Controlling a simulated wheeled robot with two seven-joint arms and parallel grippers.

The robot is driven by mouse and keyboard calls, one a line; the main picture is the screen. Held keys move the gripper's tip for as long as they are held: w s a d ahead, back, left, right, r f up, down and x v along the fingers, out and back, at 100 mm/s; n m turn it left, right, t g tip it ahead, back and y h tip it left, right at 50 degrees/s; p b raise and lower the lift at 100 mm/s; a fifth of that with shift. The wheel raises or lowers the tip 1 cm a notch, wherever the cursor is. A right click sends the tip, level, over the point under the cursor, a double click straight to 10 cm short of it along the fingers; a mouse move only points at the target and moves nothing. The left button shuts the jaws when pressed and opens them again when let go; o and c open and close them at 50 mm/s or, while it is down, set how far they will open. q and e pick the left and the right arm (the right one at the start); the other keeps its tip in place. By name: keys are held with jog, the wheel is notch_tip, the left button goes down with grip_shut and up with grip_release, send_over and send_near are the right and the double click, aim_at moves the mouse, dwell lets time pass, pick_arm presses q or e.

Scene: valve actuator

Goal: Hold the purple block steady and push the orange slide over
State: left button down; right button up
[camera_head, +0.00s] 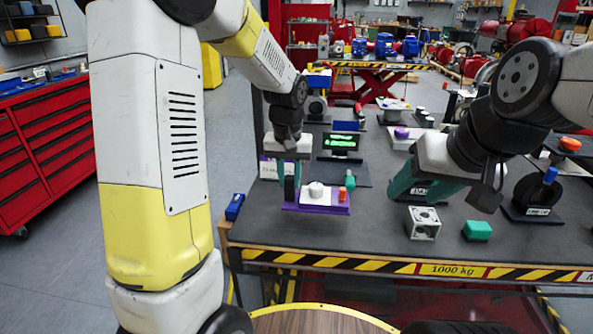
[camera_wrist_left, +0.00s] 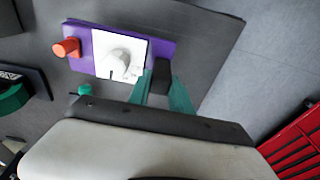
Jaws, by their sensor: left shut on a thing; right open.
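The purple block (camera_head: 318,209) lies on the dark table and bears a white plate (camera_head: 318,197) with a pale round knob. In the left wrist view the purple block (camera_wrist_left: 165,52) shows from above. An orange peg (camera_head: 342,195) stands at its right end; it also shows in the left wrist view (camera_wrist_left: 67,48). A green piece (camera_head: 350,182) is just behind the peg. My left gripper (camera_head: 290,183) points down at the block's left end, its teal fingers shut on a dark upright end piece (camera_wrist_left: 163,68). My right gripper (camera_head: 402,188) is open, apart from the block on its right.
A silver cube with round holes (camera_head: 423,223) and a green block (camera_head: 477,230) are near the table's front edge. A blue item (camera_head: 235,207) is at the left corner. A black stand with a blue peg (camera_head: 549,176) is at the right.

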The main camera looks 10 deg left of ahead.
aim_at(290, 200)
pick_arm(q)
jog(key=shift+f, duration=2.75)
jog(key=shift+s+f, duration=0.1)
jog(key=shift+f, duration=0.4)
